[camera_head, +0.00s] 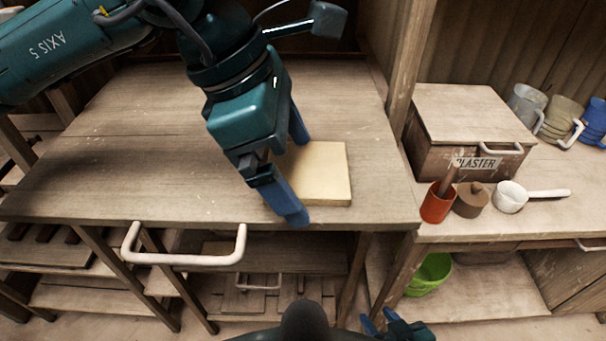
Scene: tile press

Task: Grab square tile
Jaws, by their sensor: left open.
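The square tile (322,175) is a pale, cream-coloured flat slab lying on the wooden table (140,160) near its front right part. My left gripper (297,178) reaches down from the upper left and is open. Its blue fingers are at the tile's left side, one toward the back and one toward the front edge, and they cover part of the tile. Whether they touch it I cannot tell. My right gripper (385,324) is low at the bottom edge, below the table, partly cut off by the frame.
A plaster box (465,130) stands on the right bench, with a red cup (436,205), a brown pot (471,200), a white ladle (512,196) and several mugs nearby. A pale handle (185,258) sticks out at the table's front. The table's left side is clear.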

